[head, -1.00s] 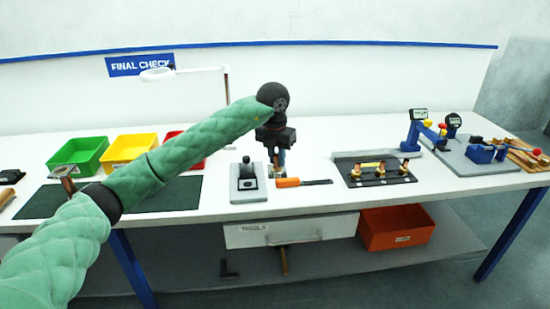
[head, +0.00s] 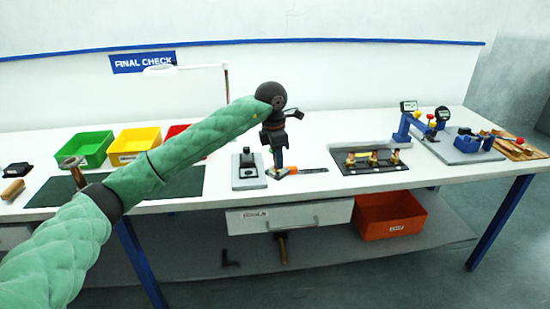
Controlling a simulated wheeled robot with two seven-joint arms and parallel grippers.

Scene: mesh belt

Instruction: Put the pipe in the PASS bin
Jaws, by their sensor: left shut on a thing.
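My left gripper (head: 277,158) is over the middle of the bench, near its front edge. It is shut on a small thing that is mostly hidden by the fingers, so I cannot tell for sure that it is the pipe. A brown, tube-like piece (head: 72,166) stands upright at the left, partly behind my arm. Three bins stand at the back left: green (head: 97,143), yellow (head: 128,139) and red (head: 176,130), the red one partly hidden by my arm. Their labels are too small to read, so I cannot tell which is PASS. My right gripper is not in view.
A grey block with a black fixture (head: 248,182) stands left of the gripper. An orange-handled tool (head: 305,171) lies just right of it. A dark plate with brass fittings (head: 358,168) and a blue gauge stand (head: 404,126) are further right. An orange crate (head: 390,228) sits below.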

